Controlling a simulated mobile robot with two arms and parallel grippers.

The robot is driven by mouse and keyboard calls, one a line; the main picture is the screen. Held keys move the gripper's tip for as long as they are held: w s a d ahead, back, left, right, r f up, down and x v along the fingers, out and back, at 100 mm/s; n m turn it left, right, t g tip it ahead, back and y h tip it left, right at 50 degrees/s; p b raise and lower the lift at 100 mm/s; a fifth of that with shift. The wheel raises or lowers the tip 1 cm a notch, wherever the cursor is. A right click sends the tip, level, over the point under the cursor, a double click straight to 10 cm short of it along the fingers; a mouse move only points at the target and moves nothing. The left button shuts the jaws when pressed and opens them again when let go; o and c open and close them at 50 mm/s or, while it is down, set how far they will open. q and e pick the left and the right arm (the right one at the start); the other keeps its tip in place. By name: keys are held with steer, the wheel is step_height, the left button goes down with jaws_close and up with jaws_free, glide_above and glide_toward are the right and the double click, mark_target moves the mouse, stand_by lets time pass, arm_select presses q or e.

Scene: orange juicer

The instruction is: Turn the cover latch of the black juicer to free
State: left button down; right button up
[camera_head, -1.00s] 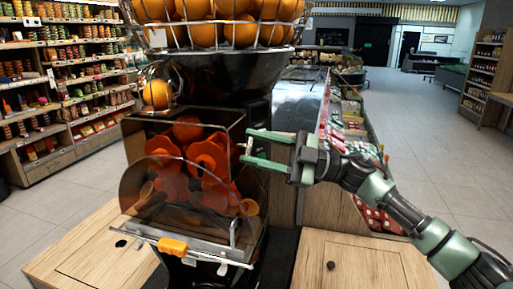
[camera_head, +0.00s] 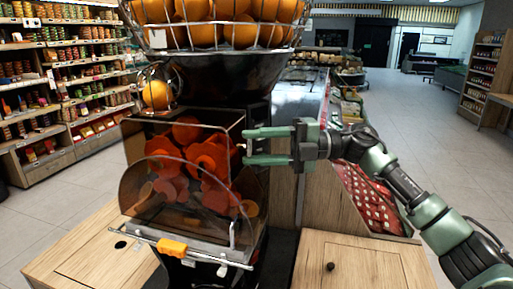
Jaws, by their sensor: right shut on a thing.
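The black juicer (camera_head: 215,75) stands in the middle, with a clear cover (camera_head: 150,190) over its orange and red pressing parts. The cover latch (camera_head: 241,148) is a small piece at the cover's right edge, largely hidden between the fingers. My right gripper (camera_head: 246,147) comes in from the right, level, with its two green fingers one above the other at that edge. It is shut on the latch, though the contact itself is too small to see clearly. My left gripper is not in view.
A wire basket of oranges (camera_head: 215,32) tops the juicer. An orange tap handle (camera_head: 172,247) sits at the front. Wooden counters (camera_head: 350,265) flank the juicer. A produce display (camera_head: 370,200) stands behind my right arm. Shelves line the left, with open floor on the right.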

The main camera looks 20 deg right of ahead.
stand_by(0.6)
steer(key=o, duration=1.4)
steer(key=b+v, duration=0.2)
steer(key=v, duration=0.5)
steer(key=shift+d, duration=0.45)
